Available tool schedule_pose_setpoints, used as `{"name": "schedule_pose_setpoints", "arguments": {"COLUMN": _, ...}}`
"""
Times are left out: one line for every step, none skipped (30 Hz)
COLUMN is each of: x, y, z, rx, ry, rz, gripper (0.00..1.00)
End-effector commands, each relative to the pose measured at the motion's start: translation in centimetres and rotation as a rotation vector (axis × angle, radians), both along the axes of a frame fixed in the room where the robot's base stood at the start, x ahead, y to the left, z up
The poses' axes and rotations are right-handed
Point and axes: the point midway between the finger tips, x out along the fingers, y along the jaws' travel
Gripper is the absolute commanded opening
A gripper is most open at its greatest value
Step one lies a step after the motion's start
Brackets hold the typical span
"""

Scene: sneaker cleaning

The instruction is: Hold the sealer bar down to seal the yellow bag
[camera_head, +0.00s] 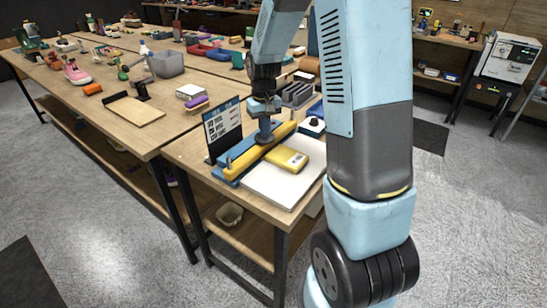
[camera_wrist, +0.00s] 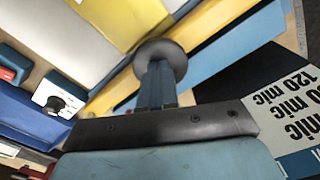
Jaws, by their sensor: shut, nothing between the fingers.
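The sealer has a long yellow bar (camera_head: 245,158) over a blue base (camera_head: 219,173), near the front of the near table. The bar lies low along the base. The yellow bag (camera_head: 289,158) lies flat on a white surface beside the bar; part of it shows in the wrist view (camera_wrist: 112,18). My gripper (camera_head: 265,124) points down over the middle of the bar. In the wrist view its fingers (camera_wrist: 156,82) are shut, with nothing held, against a dark round knob (camera_wrist: 161,57). Whether they press on it cannot be told. The bag's edge at the bar is hidden.
A dark-framed sign (camera_head: 223,130) with a thickness list stands behind the sealer. A wooden board (camera_head: 134,109) lies on the table to the left. My arm covers the right side.

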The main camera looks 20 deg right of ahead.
Motion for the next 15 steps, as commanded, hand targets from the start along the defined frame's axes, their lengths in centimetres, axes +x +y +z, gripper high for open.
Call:
{"name": "schedule_pose_setpoints", "arguments": {"x": -0.3, "y": 0.0, "z": -0.3, "rx": 0.000, "ry": 0.008, "rz": 0.000, "gripper": 0.00}}
{"name": "schedule_pose_setpoints", "arguments": {"x": -0.3, "y": 0.0, "z": -0.3, "rx": 0.000, "ry": 0.008, "rz": 0.000, "gripper": 0.00}}
{"name": "schedule_pose_setpoints", "arguments": {"x": -0.3, "y": 0.0, "z": -0.3, "rx": 0.000, "ry": 0.009, "rz": 0.000, "gripper": 0.00}}
{"name": "schedule_pose_setpoints", "arguments": {"x": -0.3, "y": 0.0, "z": -0.3, "rx": 0.000, "ry": 0.009, "rz": 0.000, "gripper": 0.00}}
{"name": "schedule_pose_setpoints", "arguments": {"x": -0.3, "y": 0.0, "z": -0.3, "rx": 0.000, "ry": 0.009, "rz": 0.000, "gripper": 0.00}}
{"name": "schedule_pose_setpoints", "arguments": {"x": -0.3, "y": 0.0, "z": -0.3, "rx": 0.000, "ry": 0.009, "rz": 0.000, "gripper": 0.00}}
{"name": "schedule_pose_setpoints", "arguments": {"x": -0.3, "y": 0.0, "z": -0.2, "rx": 0.000, "ry": 0.009, "rz": 0.000, "gripper": 0.00}}
{"name": "schedule_pose_setpoints", "arguments": {"x": -0.3, "y": 0.0, "z": -0.1, "rx": 0.000, "ry": 0.009, "rz": 0.000, "gripper": 0.00}}
{"name": "schedule_pose_setpoints", "arguments": {"x": -0.3, "y": 0.0, "z": 0.1, "rx": 0.000, "ry": 0.008, "rz": 0.000, "gripper": 0.00}}
{"name": "schedule_pose_setpoints", "arguments": {"x": -0.2, "y": 0.0, "z": 0.2, "rx": 0.001, "ry": 0.007, "rz": 0.000, "gripper": 0.00}}
{"name": "schedule_pose_setpoints", "arguments": {"x": -0.2, "y": 0.0, "z": 0.5, "rx": 0.001, "ry": 0.006, "rz": 0.000, "gripper": 0.00}}
{"name": "schedule_pose_setpoints", "arguments": {"x": -0.2, "y": 0.0, "z": 0.8, "rx": 0.001, "ry": 0.006, "rz": 0.000, "gripper": 0.00}}
{"name": "schedule_pose_setpoints", "arguments": {"x": -0.2, "y": 0.0, "z": 1.0, "rx": 0.001, "ry": 0.005, "rz": 0.000, "gripper": 0.00}}
{"name": "schedule_pose_setpoints", "arguments": {"x": -0.2, "y": 0.0, "z": 1.2, "rx": 0.000, "ry": 0.005, "rz": 0.000, "gripper": 0.00}}
{"name": "schedule_pose_setpoints", "arguments": {"x": -0.1, "y": 0.0, "z": 1.5, "rx": 0.000, "ry": 0.004, "rz": 0.000, "gripper": 0.00}}
